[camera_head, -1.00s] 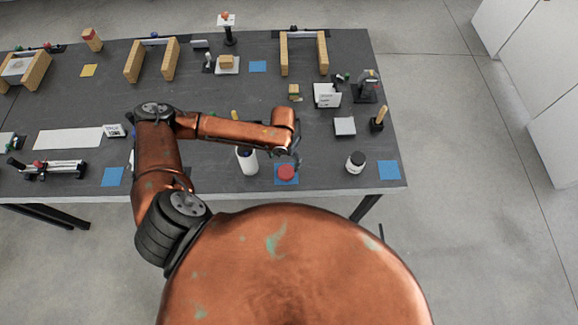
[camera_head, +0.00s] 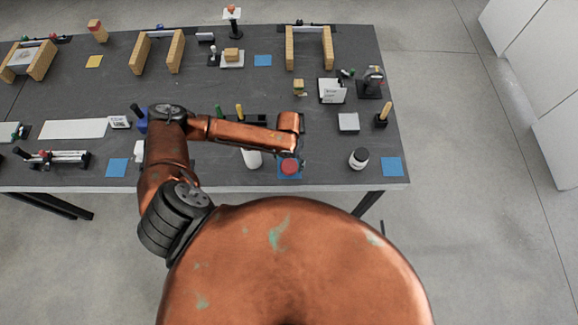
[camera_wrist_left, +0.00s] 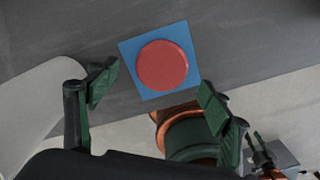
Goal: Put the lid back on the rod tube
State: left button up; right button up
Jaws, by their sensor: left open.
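The red round lid (camera_head: 289,167) lies flat on a blue square (camera_head: 281,175) near the table's front edge. It also shows in the left wrist view (camera_wrist_left: 162,65). The white rod tube (camera_head: 252,159) stands just left of the lid, partly hidden by my left arm. A pale rounded body at the left edge of the wrist view (camera_wrist_left: 35,108) looks like this tube. My left gripper (camera_wrist_left: 157,88) is open and empty, its green-padded fingers apart on either side of the lid's near edge. In the head view the gripper is mostly hidden by its wrist.
A dark rack with upright rods (camera_head: 240,112) is behind my forearm. Wooden blocks (camera_head: 328,47) stand at the back. The table between lid and bottle is clear.

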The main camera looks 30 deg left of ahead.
aim_at(289, 166)
pick_arm(q)
notch_tip(289, 166, down, 3)
jog(key=shift+s+d+r, duration=0.15)
jog(key=shift+r, duration=0.05)
jog(key=shift+f, duration=0.35)
pick_arm(e)
jog(key=shift+s+a+r, duration=0.1)
jog(key=shift+s+a, duration=0.1)
jog(key=shift+s, duration=0.3)
pick_arm(q)
jog(key=shift+c, duration=0.4)
pick_arm(e)
jog(key=shift+w, duration=0.3)
pick_arm(q)
jog(key=c, duration=0.9)
jog(key=shift+o, duration=0.2)
pick_arm(e)
jog(key=shift+d, duration=0.1)
pick_arm(q)
jog(key=shift+r, duration=0.1)
